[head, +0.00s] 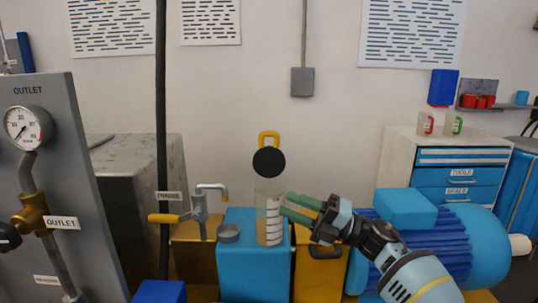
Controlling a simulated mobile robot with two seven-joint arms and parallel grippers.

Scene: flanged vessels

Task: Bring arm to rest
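My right gripper (286,203) comes in from the right, with two green fingers pointing left. A gap shows between the fingers and nothing is seen held in it. The fingertips are at the right edge of a clear graduated beaker (269,222), the lower one slightly overlapping it in the picture. I cannot tell whether they touch it. The beaker stands upright on a blue block (240,270). My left gripper is not in view.
A grey gauge panel (75,190) stands at the left. A blue motor (470,240) is behind my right arm. A drawer cabinet (450,160) stands at the right.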

